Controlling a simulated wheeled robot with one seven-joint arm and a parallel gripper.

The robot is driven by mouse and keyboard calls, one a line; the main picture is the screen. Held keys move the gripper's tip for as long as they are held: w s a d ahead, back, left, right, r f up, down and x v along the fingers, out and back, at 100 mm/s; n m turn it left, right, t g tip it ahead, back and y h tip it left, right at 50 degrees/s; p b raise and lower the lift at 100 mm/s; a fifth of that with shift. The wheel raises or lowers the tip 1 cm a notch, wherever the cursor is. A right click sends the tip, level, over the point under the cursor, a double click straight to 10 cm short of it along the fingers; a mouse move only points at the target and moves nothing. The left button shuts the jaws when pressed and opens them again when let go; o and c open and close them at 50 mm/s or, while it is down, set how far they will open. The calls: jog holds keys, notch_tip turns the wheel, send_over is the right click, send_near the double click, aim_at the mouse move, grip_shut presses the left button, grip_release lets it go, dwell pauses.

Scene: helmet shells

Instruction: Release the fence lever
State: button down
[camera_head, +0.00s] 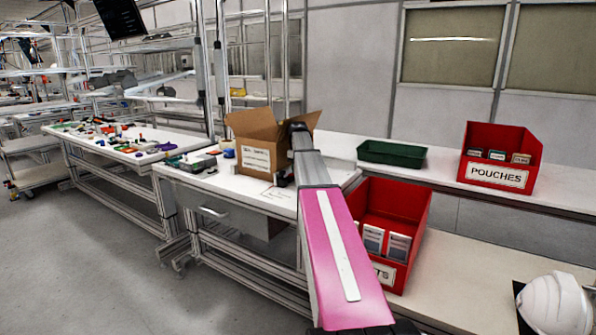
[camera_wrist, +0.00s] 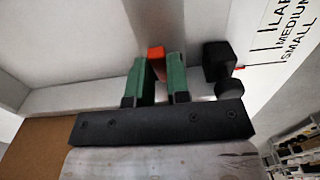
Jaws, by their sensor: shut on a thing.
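In the wrist view my gripper (camera_wrist: 157,65) has two green fingers on a black crossbar. They are closed around an orange-red piece, which looks like the tip of the fence lever (camera_wrist: 156,52). Only its end shows above and between the fingers; the rest is hidden. A black knob or block (camera_wrist: 219,62) sits just right of the right finger. In the head view my arm reaches away towards the cardboard box, and my gripper and the lever cannot be made out there.
A white panel (camera_wrist: 290,35) marked LARGE, MEDIUM, SMALL stands at the upper right of the wrist view. An open cardboard box (camera_head: 257,155), a green tray (camera_head: 392,153), a red POUCHES bin (camera_head: 500,157), a second red bin (camera_head: 408,205) and a white helmet shell (camera_head: 553,306) surround my arm.

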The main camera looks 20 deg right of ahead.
jog(key=c, duration=1.1)
grip_release()
